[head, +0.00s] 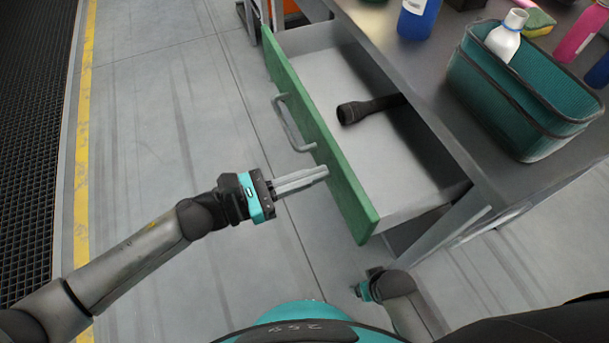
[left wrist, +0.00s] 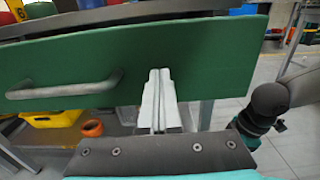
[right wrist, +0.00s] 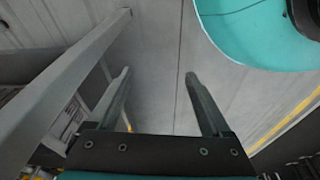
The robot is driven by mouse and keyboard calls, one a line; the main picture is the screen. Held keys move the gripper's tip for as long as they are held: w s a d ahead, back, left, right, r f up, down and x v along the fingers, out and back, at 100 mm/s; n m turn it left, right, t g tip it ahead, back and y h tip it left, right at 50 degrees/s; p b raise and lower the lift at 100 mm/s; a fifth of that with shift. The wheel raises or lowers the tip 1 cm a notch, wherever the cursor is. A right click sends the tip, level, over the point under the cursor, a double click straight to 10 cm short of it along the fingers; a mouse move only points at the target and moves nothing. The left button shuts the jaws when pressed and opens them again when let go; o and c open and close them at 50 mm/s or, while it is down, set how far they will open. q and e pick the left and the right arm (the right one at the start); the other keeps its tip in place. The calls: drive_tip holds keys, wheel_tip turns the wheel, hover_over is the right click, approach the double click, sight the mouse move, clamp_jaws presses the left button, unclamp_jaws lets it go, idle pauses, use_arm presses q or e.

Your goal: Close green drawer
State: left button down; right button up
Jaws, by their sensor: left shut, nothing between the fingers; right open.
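The green drawer (head: 312,135) is pulled well out from under the grey workbench, with a black flashlight (head: 368,108) lying inside. Its grey bar handle (head: 290,122) is on the front panel. My left gripper (head: 326,172) is shut and empty, its fingertips at the green front, to the near side of the handle. In the left wrist view the shut fingers (left wrist: 158,76) point at the green panel (left wrist: 215,62), right of the handle (left wrist: 65,90); I cannot tell if they touch. My right gripper (right wrist: 155,75) is open and empty, low beside the bench leg.
On the bench (head: 400,60) stand a teal basket (head: 520,115) with a white bottle (head: 505,38), a blue bottle (head: 418,18) and a pink bottle (head: 578,35). A bench leg (right wrist: 60,85) is close to my right gripper. The floor left of the drawer is clear.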

use_arm(q)
drive_tip(key=b+x, duration=0.3)
drive_tip(key=x, duration=1.4)
drive_tip(key=shift+d+b, duration=0.25)
drive_tip(key=shift+b, duration=0.05)
drive_tip(key=shift+w+d, duration=0.25)
drive_tip(key=shift+d, duration=0.3)
drive_tip(key=shift+r, duration=0.1)
use_arm(e)
drive_tip(key=w+a+r+t, duration=0.1)
drive_tip(key=w+r, duration=0.3)
drive_tip(key=r, duration=0.4)
drive_tip(key=shift+a, duration=0.35)
use_arm(q)
drive_tip(key=shift+d, duration=0.1)
use_arm(e)
drive_tip(key=shift+r, duration=0.1)
